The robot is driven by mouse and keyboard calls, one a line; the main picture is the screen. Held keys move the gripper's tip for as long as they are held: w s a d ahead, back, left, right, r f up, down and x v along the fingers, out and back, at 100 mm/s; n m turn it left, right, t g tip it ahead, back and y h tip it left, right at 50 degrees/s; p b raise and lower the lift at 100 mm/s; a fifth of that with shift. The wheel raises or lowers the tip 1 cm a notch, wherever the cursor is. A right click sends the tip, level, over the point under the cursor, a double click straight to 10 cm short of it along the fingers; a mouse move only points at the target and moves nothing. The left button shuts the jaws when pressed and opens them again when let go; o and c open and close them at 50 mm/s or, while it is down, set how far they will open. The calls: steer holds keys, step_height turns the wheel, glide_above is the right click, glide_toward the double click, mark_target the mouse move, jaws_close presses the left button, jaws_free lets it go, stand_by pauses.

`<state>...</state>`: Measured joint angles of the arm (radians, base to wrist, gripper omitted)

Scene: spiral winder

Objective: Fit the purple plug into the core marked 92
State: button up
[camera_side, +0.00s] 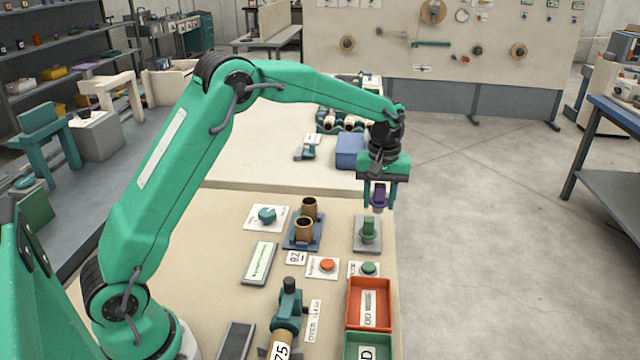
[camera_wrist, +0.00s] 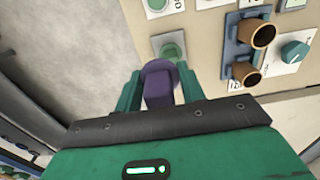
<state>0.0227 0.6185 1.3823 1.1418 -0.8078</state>
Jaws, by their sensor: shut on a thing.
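My gripper (camera_side: 379,203) is shut on the purple plug (camera_side: 379,197), holding it in the air above the right side of the bench. The plug also shows between the green fingers in the wrist view (camera_wrist: 158,82). Two brown hollow cores (camera_side: 303,228) (camera_side: 310,207) stand upright in a blue holder (camera_side: 290,243), to the left of and below the gripper in the side view. They also show in the wrist view at upper right (camera_wrist: 246,73). A small label (camera_side: 297,257) sits before the holder; its digits are hard to read.
A green piece (camera_side: 368,229) stands on a grey plate (camera_side: 366,247) below the gripper. A teal knob (camera_side: 266,215), a red button (camera_side: 327,265) and a green button (camera_side: 369,268) lie around. An orange tray (camera_side: 352,315) and a core marked 75 (camera_side: 281,345) are at the front.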

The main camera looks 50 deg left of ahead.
steer(key=s+a, duration=0.5)
steer(key=a, duration=0.3)
glide_toward(304, 231)
steer(key=w+a, duration=0.1)
steer(key=a, duration=0.1)
steer(key=shift+w+d+r, duration=0.1)
steer(key=shift+f, duration=0.25)
steer(key=shift+f, duration=3.2)
steer(key=o, duration=1.2)
steer(key=shift+c, duration=0.2)
